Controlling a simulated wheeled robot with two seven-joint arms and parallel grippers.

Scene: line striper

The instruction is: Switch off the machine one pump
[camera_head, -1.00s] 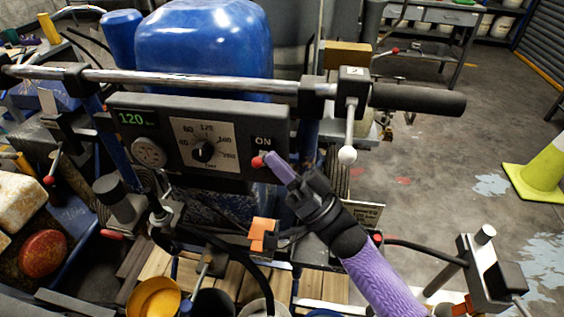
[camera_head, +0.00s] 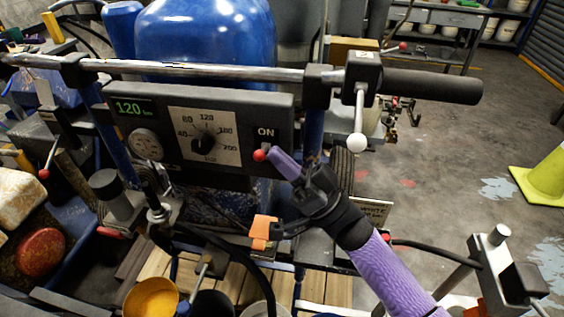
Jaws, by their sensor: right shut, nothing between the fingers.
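The line striper's black control panel (camera_head: 190,173) hangs below the chrome handlebar. It carries a green display (camera_head: 135,108) reading 120, a gauge (camera_head: 146,145) and a pressure dial (camera_head: 205,137). At the panel's right is a toggle switch with a red knob (camera_head: 260,155), under the label "ON" (camera_head: 266,132). My right gripper (camera_head: 275,160) is shut and empty, its purple fingertips right at the red knob. I cannot tell whether they touch it. The switch base is partly hidden behind the fingers. My left gripper is not in view.
The handlebar (camera_head: 200,70) with a black grip (camera_head: 430,86) and a white-balled lever (camera_head: 358,142) lies above and right of my right gripper. An orange clip (camera_head: 263,232) sits below. A blue tank (camera_head: 205,40) stands behind. Open floor lies to the right.

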